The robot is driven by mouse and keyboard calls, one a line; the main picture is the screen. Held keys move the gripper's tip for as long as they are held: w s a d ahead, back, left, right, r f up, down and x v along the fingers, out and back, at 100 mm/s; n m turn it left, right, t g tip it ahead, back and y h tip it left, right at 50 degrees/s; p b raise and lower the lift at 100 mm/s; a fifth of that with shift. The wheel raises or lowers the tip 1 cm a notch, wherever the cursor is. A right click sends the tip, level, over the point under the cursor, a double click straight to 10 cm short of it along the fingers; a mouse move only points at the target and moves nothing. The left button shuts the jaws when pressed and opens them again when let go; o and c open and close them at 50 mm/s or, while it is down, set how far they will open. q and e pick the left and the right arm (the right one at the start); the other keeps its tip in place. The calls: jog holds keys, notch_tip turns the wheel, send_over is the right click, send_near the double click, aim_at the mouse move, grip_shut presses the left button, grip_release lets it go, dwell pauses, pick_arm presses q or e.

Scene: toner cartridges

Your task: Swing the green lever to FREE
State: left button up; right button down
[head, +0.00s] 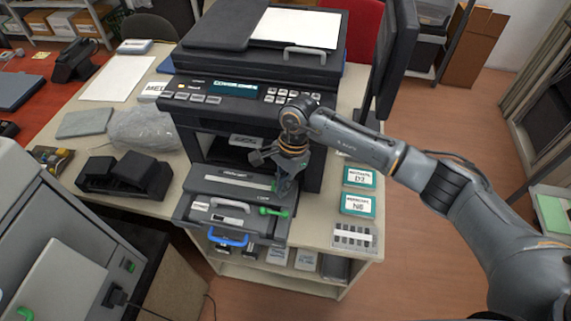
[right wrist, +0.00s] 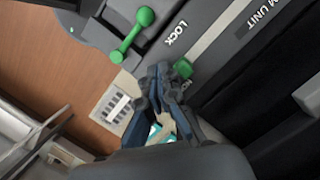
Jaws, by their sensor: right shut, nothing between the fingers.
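The green lever (head: 273,211) lies on the right part of the printer's pulled-out front unit (head: 190,222). In the right wrist view the green lever (right wrist: 130,38) is a short bar with rounded ends, the upper one larger. The word LOCK (right wrist: 175,33) is printed beside it; I cannot read FREE anywhere. My right gripper (head: 284,188) is above the unit, just behind the lever in the head view. Its fingertips (right wrist: 164,72) are closed together and empty, apart from the lever, near a small green block (right wrist: 182,68). My left gripper is not in view.
A blue handle (head: 228,240) hangs at the unit's front, and a grey handle (head: 230,204) is left of the lever. The printer body (head: 240,95) rises behind. Teal-labelled boxes (head: 358,204) lie right on the table. A black device (head: 125,176) stands left.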

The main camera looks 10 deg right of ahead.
aim_at(273, 213)
jog(key=shift+s+a+p, duration=0.75)
jog(key=shift+s+a, duration=0.05)
jog(key=shift+a, duration=0.25)
jog(key=shift+s+a+f, duration=0.25)
jog(key=shift+s+a, duration=0.15)
jog(key=shift+a, duration=0.05)
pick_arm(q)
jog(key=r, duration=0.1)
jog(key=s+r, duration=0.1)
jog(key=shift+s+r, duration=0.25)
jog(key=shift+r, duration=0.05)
pick_arm(e)
jog(key=shift+f, duration=0.1)
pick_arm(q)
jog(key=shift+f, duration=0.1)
pick_arm(e)
jog(key=shift+f, duration=0.1)
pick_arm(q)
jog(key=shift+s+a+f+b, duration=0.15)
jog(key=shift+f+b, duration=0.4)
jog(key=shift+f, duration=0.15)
pick_arm(e)
jog(key=shift+s+a+n, duration=0.1)
jog(key=shift+a+n, duration=0.05)
jog(key=shift+n, duration=0.25)
